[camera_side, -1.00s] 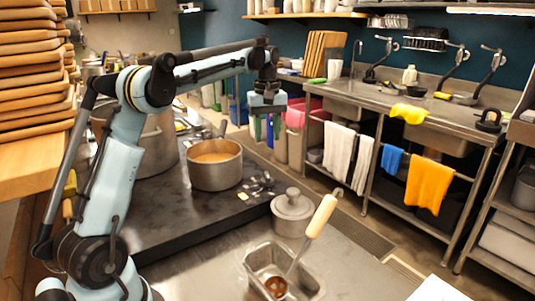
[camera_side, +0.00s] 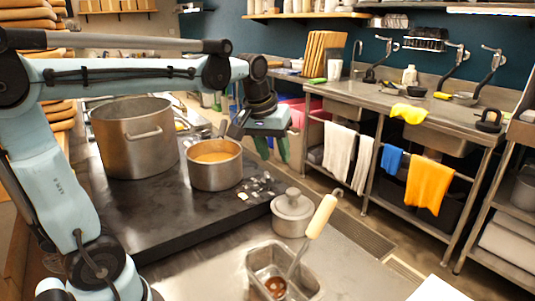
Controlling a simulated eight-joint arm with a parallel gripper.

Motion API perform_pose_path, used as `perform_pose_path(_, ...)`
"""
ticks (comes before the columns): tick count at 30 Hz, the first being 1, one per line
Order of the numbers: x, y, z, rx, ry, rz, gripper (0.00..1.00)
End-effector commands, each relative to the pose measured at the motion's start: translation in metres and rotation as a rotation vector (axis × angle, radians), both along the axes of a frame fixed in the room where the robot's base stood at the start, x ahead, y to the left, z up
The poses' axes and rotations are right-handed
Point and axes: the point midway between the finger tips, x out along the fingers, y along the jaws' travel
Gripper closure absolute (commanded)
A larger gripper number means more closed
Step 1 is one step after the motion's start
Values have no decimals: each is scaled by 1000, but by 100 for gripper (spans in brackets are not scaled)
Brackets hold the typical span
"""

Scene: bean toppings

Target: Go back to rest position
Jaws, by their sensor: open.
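My gripper (camera_side: 265,145) hangs open and empty in the air. It shows just right of the small pot and above the dark counter's back edge, with its greenish fingers pointing down. My arm reaches in from the left. The small pot (camera_side: 214,176) holds an orange-brown food and stands on the dark counter. A metal loaf pan (camera_side: 258,262) stands at the front on the steel surface. A ladle (camera_side: 322,217) with a pale handle leans in it, with brown stuff at its bowl.
A lidded metal pot (camera_side: 291,214) stands behind the loaf pan. Small metal items (camera_side: 258,188) lie on the dark counter (camera_side: 150,220). The steel surface right of the loaf pan is clear.

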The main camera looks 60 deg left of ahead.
Motion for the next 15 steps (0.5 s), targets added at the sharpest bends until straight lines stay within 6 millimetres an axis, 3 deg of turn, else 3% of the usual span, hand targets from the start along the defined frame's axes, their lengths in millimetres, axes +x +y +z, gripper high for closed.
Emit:
perform_pose_path(6,-44,-40,-25,79,-117,-236,57)
perform_pose_path(15,-84,-70,-65,172,-243,-468,57)
